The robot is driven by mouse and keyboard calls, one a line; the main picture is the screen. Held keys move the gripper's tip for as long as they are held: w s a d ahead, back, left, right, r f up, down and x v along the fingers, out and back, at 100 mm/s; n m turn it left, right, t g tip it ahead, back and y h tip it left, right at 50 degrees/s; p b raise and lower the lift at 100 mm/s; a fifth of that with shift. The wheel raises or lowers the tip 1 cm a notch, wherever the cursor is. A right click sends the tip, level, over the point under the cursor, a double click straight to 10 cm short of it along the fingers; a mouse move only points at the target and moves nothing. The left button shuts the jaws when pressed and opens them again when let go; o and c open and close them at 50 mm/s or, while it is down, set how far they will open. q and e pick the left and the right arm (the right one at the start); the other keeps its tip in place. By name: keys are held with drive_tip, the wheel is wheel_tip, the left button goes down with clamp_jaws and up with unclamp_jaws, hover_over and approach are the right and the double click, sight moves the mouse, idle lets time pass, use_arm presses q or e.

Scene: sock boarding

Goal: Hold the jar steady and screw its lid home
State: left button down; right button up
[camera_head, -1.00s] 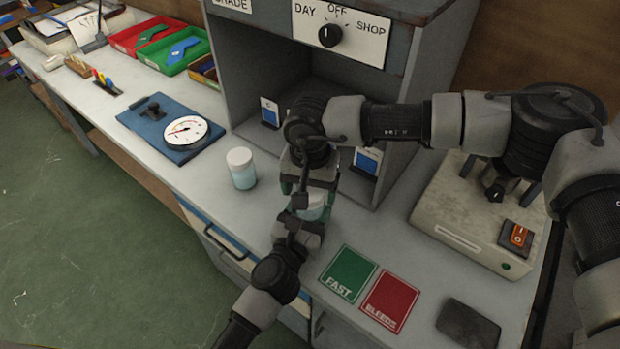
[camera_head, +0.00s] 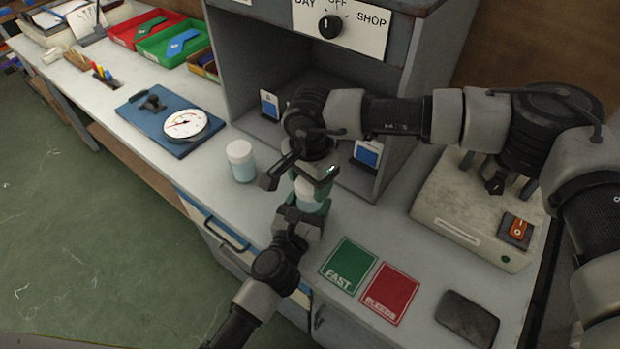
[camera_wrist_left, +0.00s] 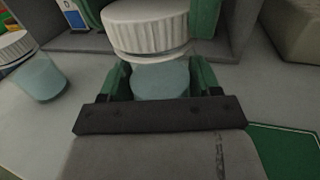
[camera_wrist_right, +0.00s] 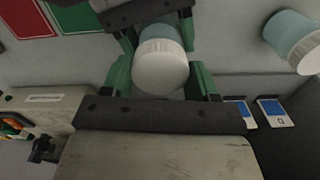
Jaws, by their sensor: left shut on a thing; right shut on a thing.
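The jar (camera_head: 309,205), with pale blue contents, stands upright at the bench front, mostly hidden by my grippers in the head view. My left gripper (camera_head: 302,212) is shut around its body; the left wrist view shows green fingers on both sides of the jar (camera_wrist_left: 160,80). The white ribbed lid (camera_wrist_left: 147,30) is over the jar's mouth, with a pale strip of neck showing below it. My right gripper (camera_wrist_right: 160,78) is shut on the lid (camera_wrist_right: 160,66) from above. I cannot tell how far down the thread the lid sits.
A second lidded jar (camera_head: 241,161) stands just left. A green FAST card (camera_head: 348,265) and red BLEEDS card (camera_head: 389,293) lie to the right, near a dark pad (camera_head: 467,318). A blue gauge board (camera_head: 170,124) is farther left, and an open cabinet (camera_head: 270,75) stands behind.

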drive_tip(key=m, duration=0.6)
drive_tip(key=shift+m, duration=0.4)
drive_tip(key=m, duration=1.3)
drive_tip(key=shift+f, duration=0.1)
drive_tip(key=m, duration=0.5)
drive_tip(key=o, duration=1)
drive_tip(key=shift+r, duration=2.3)
drive_tip(key=shift+c, duration=0.4)
